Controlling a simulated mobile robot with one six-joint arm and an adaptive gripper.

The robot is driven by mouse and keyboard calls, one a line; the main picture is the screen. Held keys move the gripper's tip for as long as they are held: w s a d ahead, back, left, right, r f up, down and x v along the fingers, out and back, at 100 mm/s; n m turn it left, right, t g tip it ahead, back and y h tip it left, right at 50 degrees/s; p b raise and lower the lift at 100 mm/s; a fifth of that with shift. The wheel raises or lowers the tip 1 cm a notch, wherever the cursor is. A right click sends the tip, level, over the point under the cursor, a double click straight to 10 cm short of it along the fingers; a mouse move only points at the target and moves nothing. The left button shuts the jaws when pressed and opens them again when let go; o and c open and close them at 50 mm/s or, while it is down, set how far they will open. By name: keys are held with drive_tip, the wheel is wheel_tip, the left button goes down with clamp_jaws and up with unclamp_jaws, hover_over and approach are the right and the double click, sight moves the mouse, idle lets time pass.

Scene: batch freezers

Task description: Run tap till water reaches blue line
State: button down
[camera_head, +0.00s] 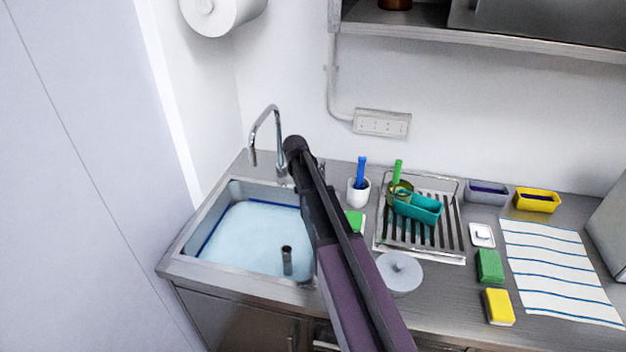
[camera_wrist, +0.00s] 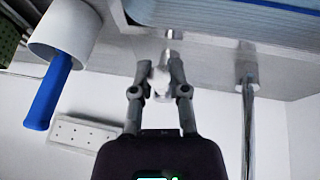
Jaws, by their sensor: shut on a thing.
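The sink (camera_head: 213,205) holds pale blue water (camera_head: 250,235). A dark blue line (camera_head: 212,232) shows along the basin wall at the left and back, close to the water's edge. The tap (camera_head: 266,118) arches over the sink's back left; I see no clear stream from its spout. In the wrist view, my gripper (camera_wrist: 160,82) is shut on a small metal tap handle (camera_wrist: 160,78), with a finger on each side. The tap's pipe (camera_wrist: 249,110) stands to the right of it. My arm mostly hides the handle and fingers in the head view.
A standpipe (camera_head: 287,260) rises from the water. Right of my arm are a white cup (camera_head: 358,193) with a blue-handled brush, a dish rack (camera_head: 447,250) and a round grey lid (camera_head: 400,272). A wall socket strip (camera_head: 382,123) is behind. A striped cloth (camera_head: 560,268) lies far right.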

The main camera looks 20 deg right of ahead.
drive_tip(key=shift+w, duration=0.15)
drive_tip(key=c, duration=0.6)
unclamp_jaws()
drive_tip(key=shift+a, duration=0.1)
drive_tip(key=shift+s, duration=0.2)
drive_tip(key=s+a+n+g+y, duration=0.1)
drive_tip(key=s+a+n, duration=0.1)
drive_tip(key=s, duration=0.7)
drive_tip(key=s+a+f+n+g+y, duration=0.1)
drive_tip(key=s+a, duration=0.4)
drive_tip(key=s, duration=0.5)
drive_tip(key=s+a+n+y, duration=0.2)
drive_tip(key=s+a, duration=0.1)
drive_tip(key=s, duration=0.6)
drive_tip(key=shift+s+a+f+n+g, duration=0.25)
drive_tip(key=shift+s+f+n+g, duration=0.05)
drive_tip(key=shift+s+f+g, duration=0.1)
